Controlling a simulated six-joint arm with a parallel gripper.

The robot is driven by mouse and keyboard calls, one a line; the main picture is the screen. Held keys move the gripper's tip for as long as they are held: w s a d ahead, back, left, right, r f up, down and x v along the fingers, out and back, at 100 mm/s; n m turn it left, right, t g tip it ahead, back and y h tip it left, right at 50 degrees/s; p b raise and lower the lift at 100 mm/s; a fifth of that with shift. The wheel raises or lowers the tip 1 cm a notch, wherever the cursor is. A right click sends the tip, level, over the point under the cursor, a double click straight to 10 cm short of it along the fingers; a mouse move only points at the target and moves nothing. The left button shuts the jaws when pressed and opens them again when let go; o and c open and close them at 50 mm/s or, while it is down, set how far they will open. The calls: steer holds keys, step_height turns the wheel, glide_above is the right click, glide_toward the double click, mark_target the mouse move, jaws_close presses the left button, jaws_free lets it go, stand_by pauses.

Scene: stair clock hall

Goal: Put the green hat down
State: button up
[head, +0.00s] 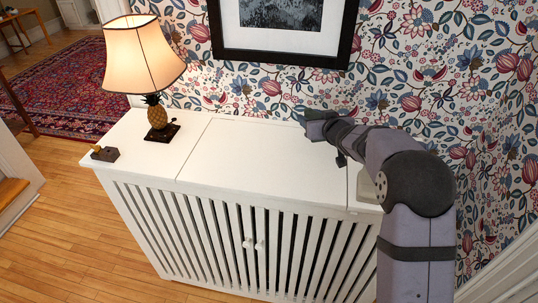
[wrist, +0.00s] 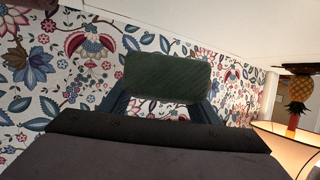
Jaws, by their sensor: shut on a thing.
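The green hat (wrist: 167,77) shows in the wrist view as a dark green, ribbed piece of cloth. My gripper (wrist: 165,98) is shut on it, with a finger at either side. In the head view my gripper (head: 322,127) reaches in from the right and is above the back right part of the white slatted cabinet (head: 255,155), near the wall. There the hat cannot be told apart from the dark end of my gripper. Whether the hat touches the cabinet top cannot be told.
A lamp with a pineapple base (head: 155,115) stands on the cabinet's left end. A small dark object with a brass-coloured top (head: 104,153) lies near the left front edge. The middle of the top is bare. A framed picture (head: 285,30) hangs on the flowered wall behind.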

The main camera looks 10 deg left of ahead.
mark_target(311, 150)
steer(key=shift+f+b, duration=0.3)
steer(key=shift+f, duration=4.7)
steer(key=shift+f, duration=0.25)
steer(key=o, duration=1.1)
steer(key=shift+r, duration=0.15)
steer(key=shift+r, duration=0.15)
steer(key=shift+b+v, duration=1.65)
steer(key=shift+v, duration=4.35)
steer(key=shift+d, duration=0.1)
